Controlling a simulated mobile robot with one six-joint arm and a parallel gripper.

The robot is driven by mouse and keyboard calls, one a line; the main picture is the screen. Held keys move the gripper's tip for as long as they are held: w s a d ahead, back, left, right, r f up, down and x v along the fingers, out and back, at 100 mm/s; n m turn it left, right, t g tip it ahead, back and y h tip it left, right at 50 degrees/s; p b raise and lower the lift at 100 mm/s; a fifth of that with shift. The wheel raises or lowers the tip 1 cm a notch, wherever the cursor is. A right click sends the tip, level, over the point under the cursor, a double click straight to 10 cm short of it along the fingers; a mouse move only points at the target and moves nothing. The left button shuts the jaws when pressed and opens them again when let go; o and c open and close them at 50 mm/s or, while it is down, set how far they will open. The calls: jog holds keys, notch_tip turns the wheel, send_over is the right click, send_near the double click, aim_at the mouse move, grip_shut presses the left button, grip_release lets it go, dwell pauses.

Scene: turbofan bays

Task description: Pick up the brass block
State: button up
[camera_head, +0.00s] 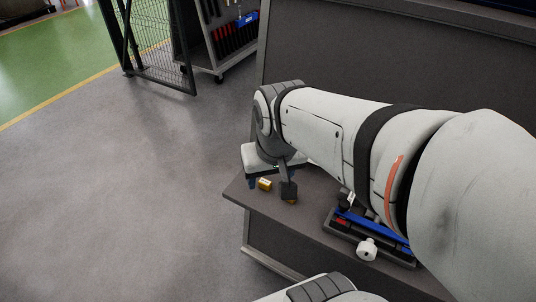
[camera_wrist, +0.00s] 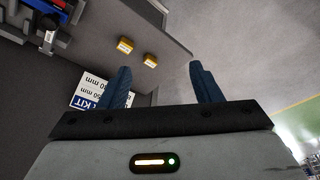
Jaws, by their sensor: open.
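Two small yellow-gold blocks lie on the grey bench top. In the wrist view one block (camera_wrist: 125,45) is farther left and the other block (camera_wrist: 151,60) is nearer the bench edge; I cannot tell which is the brass one. In the head view one block (camera_head: 264,184) shows near the bench corner, and the other (camera_head: 291,202) is mostly hidden behind a dark part of my arm end. My gripper (camera_wrist: 160,67) has its two blue fingers wide apart with nothing between them. It is over the bench corner, apart from the blocks as far as I can see.
A dark tray (camera_head: 340,238) with blue and red items and a white knob stands on the bench beneath my arm. A white label (camera_wrist: 92,94) with KIT lettering lies near the left finger. A tool cart (camera_head: 220,62) stands behind.

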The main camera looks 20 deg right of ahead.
jog(key=shift+o, duration=0.2)
jog(key=w+d+f+m+g+b, duration=0.1)
jog(key=w+d+f+m+b, duration=0.1)
jog(key=w+d+f+m, duration=0.2)
notch_tip(320, 180, down, 3)
jog(key=w+d, duration=0.1)
jog(key=w, duration=0.1)
jog(key=shift+w+f+m+g, duration=0.2)
jog(key=shift+w+m+g, duration=0.1)
jog(key=shift+w+g, duration=0.1)
jog(key=w+d+f+m, duration=0.1)
jog(key=f, duration=0.1)
jog(key=w+d+f+m+b, duration=0.1)
jog(key=d+f, duration=0.1)
jog(key=f, duration=0.1)
jog(key=w+d+f+m+g, duration=0.1)
jog(key=d+f+m, duration=0.1)
jog(key=shift+w+d+f+b, duration=0.15)
jog(key=shift+w+f+b, duration=0.1)
jog(key=shift+w+b, duration=0.1)
jog(key=shift+m, duration=0.3)
jog(key=shift+w+d+f+p, duration=0.1)
jog(key=shift+d+f+p, duration=0.05)
jog(key=shift+f, duration=1.3)
jog(key=shift+w+d+f+p, duration=0.1)
jog(key=shift+d+f+p, duration=0.1)
jog(key=shift+f, duration=1.2)
jog(key=shift+d+f+p, duration=0.1)
jog(key=shift+f+p, duration=0.05)
jog(key=shift+f, duration=1.3)
